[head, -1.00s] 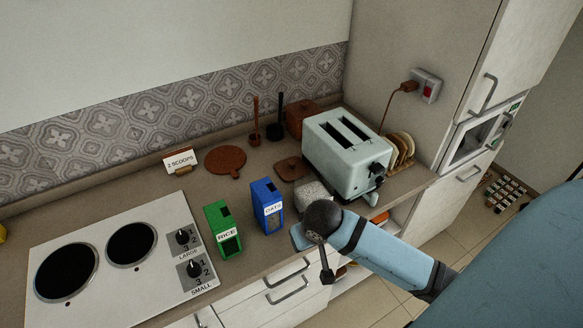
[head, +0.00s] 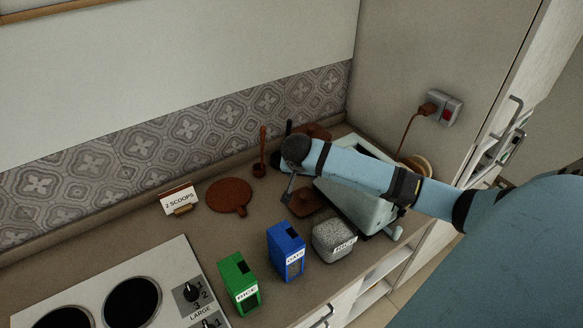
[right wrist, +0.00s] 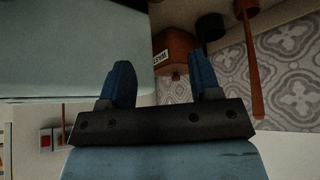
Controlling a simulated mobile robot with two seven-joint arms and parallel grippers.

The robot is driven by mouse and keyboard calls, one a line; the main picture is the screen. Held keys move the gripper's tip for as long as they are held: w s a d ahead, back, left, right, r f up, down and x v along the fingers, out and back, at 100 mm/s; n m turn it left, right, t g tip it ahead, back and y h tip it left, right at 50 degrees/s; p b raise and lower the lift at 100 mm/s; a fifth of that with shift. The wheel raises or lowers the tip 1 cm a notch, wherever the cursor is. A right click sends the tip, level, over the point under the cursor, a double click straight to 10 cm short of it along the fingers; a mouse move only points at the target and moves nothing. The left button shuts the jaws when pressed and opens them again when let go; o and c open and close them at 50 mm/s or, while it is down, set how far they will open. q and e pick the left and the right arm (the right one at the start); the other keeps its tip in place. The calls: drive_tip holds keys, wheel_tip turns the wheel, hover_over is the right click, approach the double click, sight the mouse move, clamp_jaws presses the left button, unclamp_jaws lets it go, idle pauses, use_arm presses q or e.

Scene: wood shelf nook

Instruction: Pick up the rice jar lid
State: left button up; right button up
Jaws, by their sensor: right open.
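A brown square lid-like piece with a small knob (head: 308,204) lies on the counter left of the toaster. I cannot confirm that it is the rice jar's lid. A grey speckled jar (head: 333,236) with a white label stands in front of it. The green box (head: 239,279) reads RICE. A brown labelled box (right wrist: 172,45) shows ahead in the right wrist view; its label is too blurred to read. My right gripper (right wrist: 162,68) is open with nothing between its fingers. In the head view my right arm hides part of the toaster and the area behind it. My left gripper is not in view.
The pale toaster (head: 362,207) stands close under my right arm. A blue box (head: 285,249), a round brown board (head: 229,195), a 2 SCOOPS sign (head: 180,200) and the hob (head: 160,268) are to the left. Upright utensils (head: 262,145) stand near the tiled wall.

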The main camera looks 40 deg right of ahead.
approach(304, 196)
drive_tip(key=x, duration=0.3)
drive_tip(key=shift+w+d+f, duration=0.15)
drive_tip(key=shift+f, duration=0.05)
drive_tip(key=shift+w+d+f, duration=0.1)
drive_tip(key=shift+d+f, duration=0.1)
drive_tip(key=shift+f, duration=0.25)
drive_tip(key=x, duration=0.5)
drive_tip(key=shift+w+f, duration=0.1)
drive_tip(key=shift+w, duration=0.05)
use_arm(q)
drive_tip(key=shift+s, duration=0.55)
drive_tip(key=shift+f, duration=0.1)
use_arm(e)
drive_tip(key=shift+c, duration=0.5)
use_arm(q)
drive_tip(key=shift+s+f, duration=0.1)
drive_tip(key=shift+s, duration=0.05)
use_arm(e)
drive_tip(key=c, duration=0.9)
